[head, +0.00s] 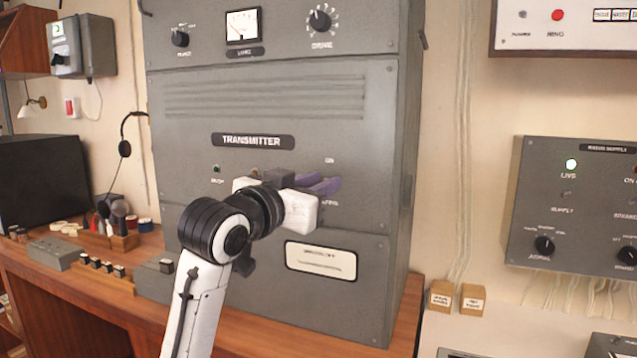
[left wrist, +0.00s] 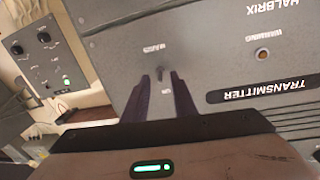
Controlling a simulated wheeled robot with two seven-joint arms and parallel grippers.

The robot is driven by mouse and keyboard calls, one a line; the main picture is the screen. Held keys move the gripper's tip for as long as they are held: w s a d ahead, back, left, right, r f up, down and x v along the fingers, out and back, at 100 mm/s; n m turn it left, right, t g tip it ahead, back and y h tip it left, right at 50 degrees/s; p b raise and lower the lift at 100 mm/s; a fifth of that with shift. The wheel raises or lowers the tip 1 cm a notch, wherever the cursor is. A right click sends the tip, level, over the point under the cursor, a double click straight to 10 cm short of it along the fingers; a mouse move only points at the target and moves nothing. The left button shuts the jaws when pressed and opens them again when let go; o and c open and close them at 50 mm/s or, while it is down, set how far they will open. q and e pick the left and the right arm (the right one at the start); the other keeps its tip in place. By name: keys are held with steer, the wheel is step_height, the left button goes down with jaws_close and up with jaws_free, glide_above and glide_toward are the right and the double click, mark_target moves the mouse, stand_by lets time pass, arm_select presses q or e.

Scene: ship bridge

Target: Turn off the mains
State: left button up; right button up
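The grey transmitter cabinet (head: 265,100) stands on the wooden desk. The mains switch, a small dark toggle (left wrist: 160,72), shows in the left wrist view, where the panel appears upside down. It sits between the "MAINS" and "ON" labels; I cannot tell clearly which way its lever points. My left gripper (head: 322,185) is in front of the cabinet's lower right panel. Its two purple fingers are apart, with the toggle between their tips in the left wrist view (left wrist: 162,80); I see no clear contact. In the head view, the gripper hides the toggle. My right gripper is out of view.
A radio supply panel (head: 575,205) with a lit "LIVE" lamp hangs at the right. Two small wooden blocks (head: 456,300) stand right of the cabinet. A headset (head: 125,148), a dark monitor (head: 40,182) and a Morse key block (head: 53,253) are left.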

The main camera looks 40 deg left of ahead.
arm_select(q)
jaws_close()
steer(key=shift+f, duration=0.1)
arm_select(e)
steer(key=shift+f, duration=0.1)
arm_select(q)
steer(key=shift+w+a+f+m+t+h+b, duration=0.15)
steer(key=shift+f+m+t+b, duration=0.35)
steer(key=shift+t+b, duration=1.85)
steer(key=shift+w+d+f+m+t+h+b, duration=0.25)
steer(key=shift+f+t+b, duration=0.55)
steer(key=shift+b, duration=2.95)
steer(key=shift+w+a+f+m+t+b, duration=0.15)
steer(key=shift+f+m+t+b, duration=0.35)
steer(key=shift+t+b, duration=1.85)
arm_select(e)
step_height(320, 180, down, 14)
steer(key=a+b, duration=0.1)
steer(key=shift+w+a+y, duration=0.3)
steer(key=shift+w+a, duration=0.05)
arm_select(q)
steer(key=shift+s+g, duration=0.1)
steer(key=shift+g, duration=0.6)
